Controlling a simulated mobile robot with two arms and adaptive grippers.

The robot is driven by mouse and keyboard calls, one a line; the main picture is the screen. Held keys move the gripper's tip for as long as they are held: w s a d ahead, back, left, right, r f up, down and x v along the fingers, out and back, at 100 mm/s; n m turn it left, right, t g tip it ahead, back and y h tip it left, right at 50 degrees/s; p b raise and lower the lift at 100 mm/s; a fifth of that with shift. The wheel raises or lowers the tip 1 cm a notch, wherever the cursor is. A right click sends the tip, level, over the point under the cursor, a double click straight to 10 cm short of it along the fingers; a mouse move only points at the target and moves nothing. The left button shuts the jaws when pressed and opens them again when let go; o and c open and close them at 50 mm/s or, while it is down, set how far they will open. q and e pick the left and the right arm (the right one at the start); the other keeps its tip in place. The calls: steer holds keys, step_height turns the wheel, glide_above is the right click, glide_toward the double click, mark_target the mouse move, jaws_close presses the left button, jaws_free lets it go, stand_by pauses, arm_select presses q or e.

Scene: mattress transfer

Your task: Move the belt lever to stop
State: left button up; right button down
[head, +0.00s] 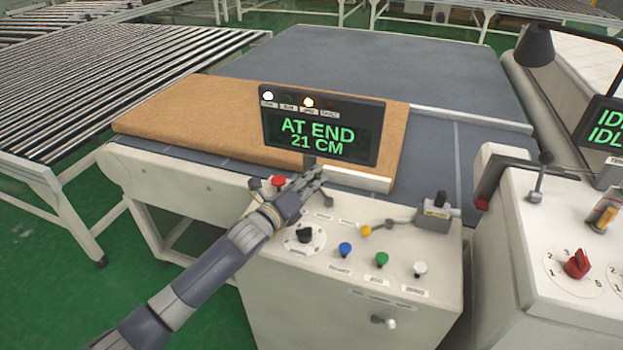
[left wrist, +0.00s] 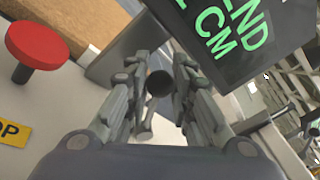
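A lever with a black ball knob (left wrist: 160,83) sits between the fingers of my left gripper (left wrist: 164,72) in the left wrist view. Its pale shaft runs down below the knob. The fingers lie close on both sides of the knob; I cannot tell whether they press on it. In the head view my left gripper (head: 318,183) is over the back of the control console (head: 345,290), just below the display (head: 320,130) reading "AT END 21 CM", and it hides the lever there. My right gripper is not in view.
A red mushroom button (head: 278,181) stands close beside the gripper. A brown mattress (head: 200,115) lies on the belt behind. Another console (head: 550,220) stands right.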

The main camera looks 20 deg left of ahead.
arm_select(q)
jaws_close()
steer(key=shift+d+r+m, duration=0.1)
steer(key=shift+r+m, duration=0.05)
steer(key=shift+m, duration=0.15)
steer(key=m+p, duration=0.1)
steer(key=d+r+m+p, duration=0.1)
steer(key=p, duration=0.1)
steer(key=shift+d+g+y, duration=0.25)
steer(key=shift+g+y, duration=0.05)
steer(key=shift+g, duration=0.1)
steer(key=d+m+p, duration=0.1)
steer(key=m+p, duration=0.1)
steer(key=shift+d+r+p, duration=0.25)
steer(key=shift+d+p, duration=0.05)
steer(key=shift+d, duration=0.1)
steer(key=shift+d+f+m+g+y+p, duration=0.15)
steer(key=shift+d+m+g+y+p, duration=0.25)
steer(key=shift+d+m+p, duration=0.4)
steer(key=shift+a, duration=0.25)
steer(key=shift+s, duration=0.1)
